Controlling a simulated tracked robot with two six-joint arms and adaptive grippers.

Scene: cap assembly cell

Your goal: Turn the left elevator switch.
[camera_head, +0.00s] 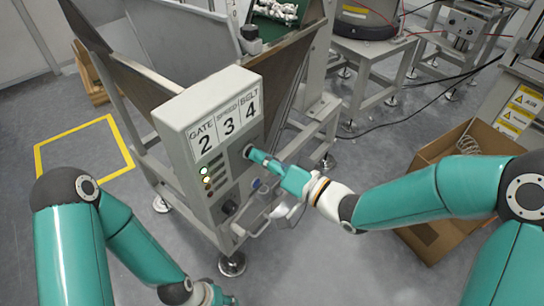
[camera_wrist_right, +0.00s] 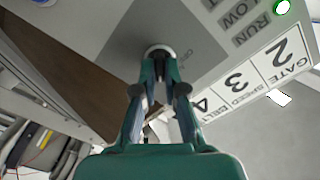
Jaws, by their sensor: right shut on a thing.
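The light grey control box (camera_head: 190,125) stands in the middle of the head view, with "GATE 2", "SPEED 3" and "BELT 4" labels. My right gripper (camera_head: 252,153) reaches it from the right. It is shut on a switch knob on the box face, right of the indicator lights. In the right wrist view, the fingertips meet at the switch knob (camera_wrist_right: 159,50), whose pale round collar shows while the fingers hide most of it. A black knob (camera_head: 229,206) sits lower on the box. My left gripper (camera_head: 222,297) is partly cut off at the bottom edge, away from the box.
A green lit lamp (camera_head: 205,171) is on the box. A metal hopper (camera_head: 150,80) stands behind it. An open cardboard box (camera_head: 430,240) lies under my right arm. Grey tables stand at the back. A yellow floor square (camera_head: 88,130) at left is empty.

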